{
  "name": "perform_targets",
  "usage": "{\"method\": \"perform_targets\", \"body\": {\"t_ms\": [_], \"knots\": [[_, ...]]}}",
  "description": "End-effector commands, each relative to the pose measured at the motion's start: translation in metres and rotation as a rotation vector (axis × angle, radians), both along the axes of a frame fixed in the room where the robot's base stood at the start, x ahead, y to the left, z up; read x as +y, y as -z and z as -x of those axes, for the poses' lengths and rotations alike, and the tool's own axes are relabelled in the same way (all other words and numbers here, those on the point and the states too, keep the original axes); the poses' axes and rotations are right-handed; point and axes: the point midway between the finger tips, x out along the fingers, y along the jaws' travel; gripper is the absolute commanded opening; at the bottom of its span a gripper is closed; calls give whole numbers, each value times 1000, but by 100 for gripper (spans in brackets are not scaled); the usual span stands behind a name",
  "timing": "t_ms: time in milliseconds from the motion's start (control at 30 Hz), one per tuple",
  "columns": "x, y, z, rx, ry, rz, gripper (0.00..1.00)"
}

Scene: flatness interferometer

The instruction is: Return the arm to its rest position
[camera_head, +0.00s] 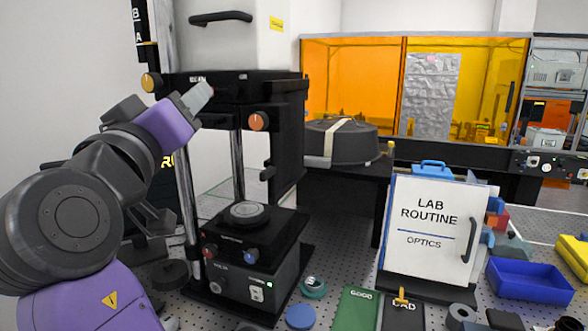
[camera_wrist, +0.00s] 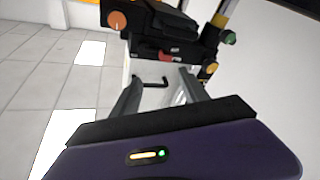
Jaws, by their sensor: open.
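My arm is raised at the left of the head view, with its purple end and grey fingers pointing up and right. My gripper (camera_head: 197,97) is in front of the upper black part of the interferometer (camera_head: 283,150), near its orange knobs; I cannot tell the exact gap. In the wrist view my gripper (camera_wrist: 160,92) has its two grey fingers apart with nothing held between them. The interferometer (camera_wrist: 165,22) shows tilted beyond the fingertips. On its lower stage is a round grey disc (camera_head: 246,212).
A white "LAB ROUTINE" board (camera_head: 430,225), a blue tray (camera_head: 528,281), a green pad (camera_head: 357,308) and a dark pad (camera_head: 402,316) stand on the perforated bench at the right. A large grey round part (camera_head: 345,143) is behind. A pale wall is at the left.

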Motion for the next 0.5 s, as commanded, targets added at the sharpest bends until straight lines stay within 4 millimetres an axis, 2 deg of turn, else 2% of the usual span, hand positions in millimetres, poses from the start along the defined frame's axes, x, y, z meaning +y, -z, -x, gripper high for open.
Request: {"method": "perform_targets", "body": {"t_ms": [33,133,267,367,500], "knots": [[3,14,0,-11,-40,4,52],[8,38,1,-35,-117,7,52],[7,80,5,-52,-214,4,52],[-2,120,12,-57,-284,-6,52],[-23,176,28,-52,-365,-33,52]]}}
